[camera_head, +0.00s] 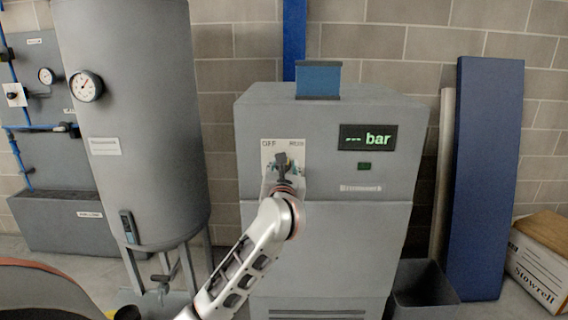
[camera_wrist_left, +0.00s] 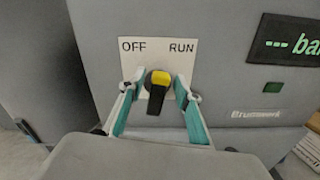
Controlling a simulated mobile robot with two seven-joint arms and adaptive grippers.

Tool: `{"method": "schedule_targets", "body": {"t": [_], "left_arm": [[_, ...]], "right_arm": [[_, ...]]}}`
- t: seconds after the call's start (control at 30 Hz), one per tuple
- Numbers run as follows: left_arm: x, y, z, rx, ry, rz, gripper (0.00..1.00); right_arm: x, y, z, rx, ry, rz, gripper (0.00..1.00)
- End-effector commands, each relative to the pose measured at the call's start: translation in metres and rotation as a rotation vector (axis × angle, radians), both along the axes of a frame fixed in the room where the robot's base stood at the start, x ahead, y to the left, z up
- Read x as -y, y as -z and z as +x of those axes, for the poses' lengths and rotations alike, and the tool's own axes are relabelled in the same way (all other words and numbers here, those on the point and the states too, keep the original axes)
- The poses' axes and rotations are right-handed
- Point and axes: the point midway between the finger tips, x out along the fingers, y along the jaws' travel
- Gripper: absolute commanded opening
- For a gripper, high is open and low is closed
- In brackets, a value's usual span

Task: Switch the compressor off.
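The compressor is a grey cabinet (camera_head: 325,235) with a rotary switch on a white plate (camera_head: 268,150) at its upper left front. In the left wrist view the plate (camera_wrist_left: 132,62) reads OFF at left and RUN at right. The switch knob (camera_wrist_left: 157,92) is black with a yellow end; the yellow end points up, leaning slightly toward RUN. My left gripper (camera_head: 284,165) is at the switch; its teal-lined fingers (camera_wrist_left: 159,84) are open on either side of the knob, with gaps visible. The display (camera_head: 367,138) reads "--- bar". My right gripper is not in view.
A grey tank (camera_head: 140,130) with a gauge stands left of the cabinet. A dark bin (camera_head: 424,285), a blue panel (camera_head: 483,180) and a cardboard box (camera_head: 545,265) stand to the right. A small dark green indicator (camera_head: 364,166) is below the display.

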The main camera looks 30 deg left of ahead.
Motion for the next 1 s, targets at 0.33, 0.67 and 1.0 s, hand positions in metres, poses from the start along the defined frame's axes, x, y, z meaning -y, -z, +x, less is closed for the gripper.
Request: {"method": "schedule_targets", "body": {"t": [0.33, 0.67, 1.0], "left_arm": [[-0.006, 0.000, 0.009, 0.001, -0.001, 0.001, 0.33], [-0.006, 0.000, 0.009, 0.000, -0.001, 0.001, 0.00], [-0.007, 0.001, 0.008, 0.032, -0.001, -0.052, 0.00]], "right_arm": [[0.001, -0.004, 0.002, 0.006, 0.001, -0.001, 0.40], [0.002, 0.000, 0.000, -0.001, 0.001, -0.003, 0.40], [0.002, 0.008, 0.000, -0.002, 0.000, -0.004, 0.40]]}}
